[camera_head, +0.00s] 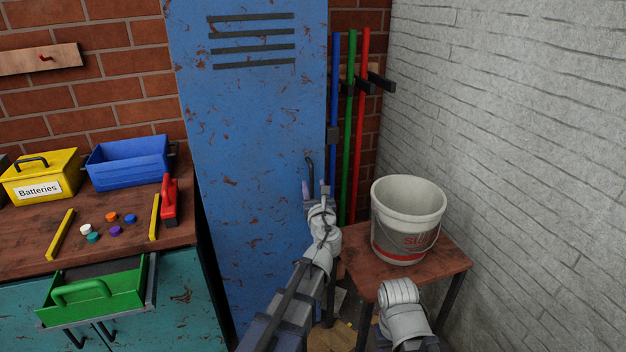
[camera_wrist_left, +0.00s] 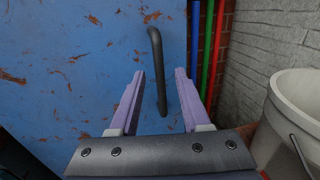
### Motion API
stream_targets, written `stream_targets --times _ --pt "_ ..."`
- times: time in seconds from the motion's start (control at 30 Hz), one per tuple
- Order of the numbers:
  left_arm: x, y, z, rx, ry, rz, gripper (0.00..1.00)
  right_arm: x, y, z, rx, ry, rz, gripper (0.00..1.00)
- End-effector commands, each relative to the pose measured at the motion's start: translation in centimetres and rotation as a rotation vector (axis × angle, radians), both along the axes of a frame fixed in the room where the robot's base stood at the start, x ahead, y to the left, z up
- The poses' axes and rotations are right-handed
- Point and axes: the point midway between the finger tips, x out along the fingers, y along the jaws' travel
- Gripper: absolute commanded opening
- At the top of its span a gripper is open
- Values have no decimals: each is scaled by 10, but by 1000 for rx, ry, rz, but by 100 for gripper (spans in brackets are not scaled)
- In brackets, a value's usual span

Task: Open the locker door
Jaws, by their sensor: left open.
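The tall blue locker door (camera_head: 245,130) has rust patches and vent slots near its top. It looks shut. Its dark upright handle (camera_head: 310,168) is near the right edge; in the left wrist view the bent bar of the handle (camera_wrist_left: 157,65) shows clearly. My left gripper (camera_head: 316,188) is in front of the door at the handle's lower part. In the left wrist view its two purple fingers (camera_wrist_left: 161,78) are open, with the handle's bar showing between them. I cannot tell whether they touch it. My right gripper is not seen; only a pale arm link shows at lower right.
A white bucket (camera_head: 404,238) stands on a small wooden table (camera_head: 357,262) right of my left arm. Blue, green and red (camera_head: 361,120) poles hang beside the locker. A workbench (camera_head: 134,222) with boxes and an open green drawer (camera_head: 92,300) is on the left.

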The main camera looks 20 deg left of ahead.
Motion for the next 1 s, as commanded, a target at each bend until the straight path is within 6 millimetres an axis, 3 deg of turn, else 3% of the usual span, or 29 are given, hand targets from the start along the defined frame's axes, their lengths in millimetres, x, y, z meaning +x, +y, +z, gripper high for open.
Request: stream_targets --times 0.23,0.57,1.0 --pt "38 15 0 -1 0 1 47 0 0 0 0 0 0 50" --pt "43 18 0 -2 -1 1 47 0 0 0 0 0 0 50" --pt "43 18 0 -2 -1 1 0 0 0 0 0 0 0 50"
